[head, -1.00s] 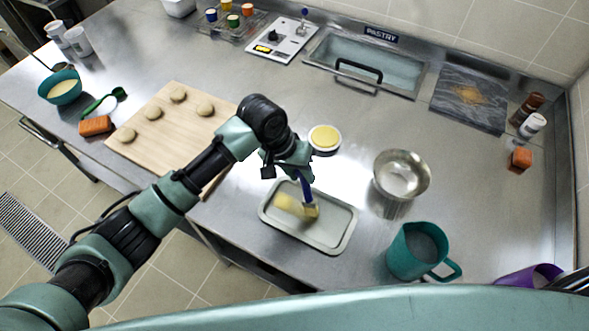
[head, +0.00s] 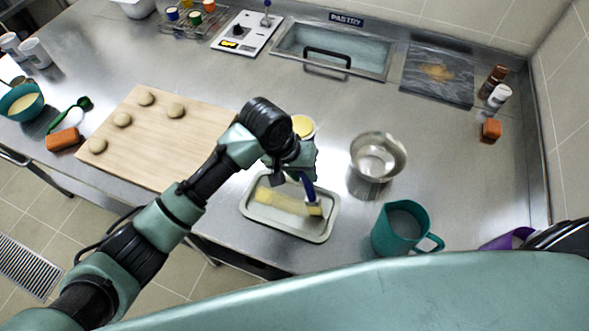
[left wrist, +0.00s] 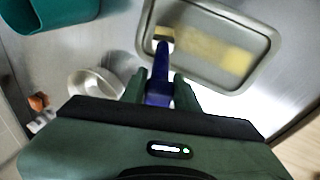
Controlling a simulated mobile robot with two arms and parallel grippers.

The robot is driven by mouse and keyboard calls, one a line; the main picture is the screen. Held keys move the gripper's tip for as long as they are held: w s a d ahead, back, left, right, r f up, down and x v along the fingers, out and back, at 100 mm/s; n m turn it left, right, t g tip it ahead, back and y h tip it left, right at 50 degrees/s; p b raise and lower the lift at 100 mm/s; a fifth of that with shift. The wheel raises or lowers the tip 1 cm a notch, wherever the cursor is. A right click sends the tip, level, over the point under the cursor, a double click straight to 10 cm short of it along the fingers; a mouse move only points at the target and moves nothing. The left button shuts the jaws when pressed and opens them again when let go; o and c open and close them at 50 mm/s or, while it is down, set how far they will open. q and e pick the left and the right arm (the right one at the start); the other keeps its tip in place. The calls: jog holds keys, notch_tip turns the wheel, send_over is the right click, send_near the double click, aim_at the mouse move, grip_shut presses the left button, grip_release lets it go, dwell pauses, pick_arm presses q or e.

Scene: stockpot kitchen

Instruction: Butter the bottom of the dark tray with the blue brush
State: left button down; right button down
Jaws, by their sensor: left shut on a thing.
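My left gripper (head: 305,172) is shut on the blue brush (head: 308,189) and holds it over the tray, handle leaning. The brush head is low at the right part of the tray and appears to touch its bottom. The tray (head: 262,228) looks pale grey, shallow and rounded. A yellow butter streak (head: 280,202) runs along its middle; the rest of the bottom looks bare. In the left wrist view the blue handle (left wrist: 159,72) sits between the fingers, with the tray (left wrist: 268,42) beyond. A round dish of yellow butter (head: 303,126) is partly hidden behind my arm. My right gripper is out of view.
A metal bowl (head: 378,157) and a teal jug (head: 400,230) stand right of the tray. A wooden board (head: 185,130) with several dough pieces lies to the left. The counter's front edge is close below the tray. The counter between sink and bowl is clear.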

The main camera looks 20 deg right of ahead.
pick_arm(q)
jog(key=shift+s+d, duration=0.6)
jog(key=shift+d, duration=0.2)
jog(key=shift+s+d, duration=0.6)
jog(key=shift+d, duration=0.2)
jog(key=shift+w+a+r, duration=0.1)
jog(key=shift+w+a, duration=0.4)
jog(key=shift+w, duration=0.35)
jog(key=shift+w+a, duration=0.45)
jog(key=shift+w, duration=0.4)
jog(key=shift+w+a, duration=5.2)
jog(key=shift+a, duration=1.95)
jog(key=s+d, duration=0.5)
jog(key=d, duration=0.4)
jog(key=s+d, duration=0.6)
jog(key=d, duration=0.3)
jog(key=shift+s, duration=0.15)
